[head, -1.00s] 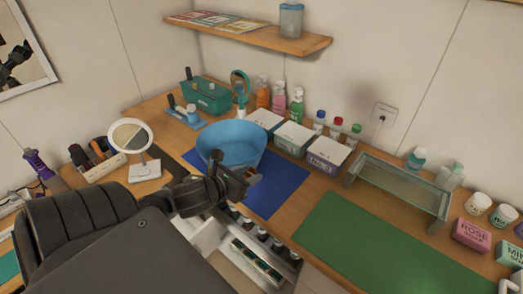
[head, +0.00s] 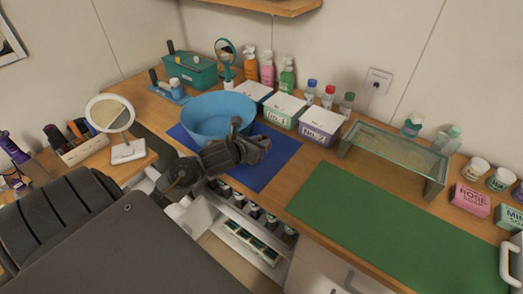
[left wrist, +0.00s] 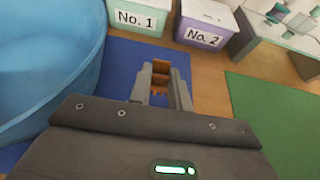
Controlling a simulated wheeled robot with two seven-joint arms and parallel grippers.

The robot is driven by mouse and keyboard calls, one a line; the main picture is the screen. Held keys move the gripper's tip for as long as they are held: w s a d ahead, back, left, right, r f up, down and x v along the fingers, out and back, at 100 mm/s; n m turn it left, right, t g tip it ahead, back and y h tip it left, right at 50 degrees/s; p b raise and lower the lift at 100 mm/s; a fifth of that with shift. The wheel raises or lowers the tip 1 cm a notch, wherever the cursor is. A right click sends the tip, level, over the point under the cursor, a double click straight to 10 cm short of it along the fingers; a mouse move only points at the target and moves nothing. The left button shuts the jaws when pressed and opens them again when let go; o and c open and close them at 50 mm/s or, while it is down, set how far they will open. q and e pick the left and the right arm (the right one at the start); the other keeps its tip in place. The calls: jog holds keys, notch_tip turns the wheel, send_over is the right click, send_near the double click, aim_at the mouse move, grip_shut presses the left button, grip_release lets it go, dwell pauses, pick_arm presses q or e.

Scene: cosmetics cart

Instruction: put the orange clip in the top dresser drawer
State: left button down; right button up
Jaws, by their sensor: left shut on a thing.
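My left gripper (head: 262,143) is over the blue mat, just right of the blue bowl (head: 215,117) in the head view. In the left wrist view my left gripper (left wrist: 160,75) is shut on a small orange thing, the orange clip (left wrist: 158,88), mostly hidden between the fingers. An open drawer (head: 285,262) shows below the counter's front edge, under my left arm. It holds several dark-capped bottles and a row of green things. I cannot tell whether it is the top dresser drawer. My right gripper is not in view.
White-lidded boxes No. 1 (head: 285,112) and No. 2 (head: 320,125) stand behind the blue mat (head: 275,168). A glass riser (head: 395,150) stands to their right. The green mat (head: 370,215) is clear. A round mirror (head: 110,115) stands at left.

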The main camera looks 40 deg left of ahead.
pick_arm(q)
jog(key=shift+w+f, duration=0.3)
jog(key=shift+f, duration=0.15)
notch_tip(320, 180, down, 3)
jog(key=shift+w+f+p, duration=0.1)
jog(key=shift+w+p, duration=0.05)
jog(key=shift+p, duration=0.25)
jog(key=c, duration=0.8)
grip_release()
jog(key=shift+c, duration=0.2)
jog(key=b+v, duration=0.1)
jog(key=v, duration=0.9)
jog(key=shift+s+b, duration=0.35)
jog(key=shift+s, duration=0.05)
jog(key=shift+s+r, duration=0.35)
jog(key=shift+s, duration=0.25)
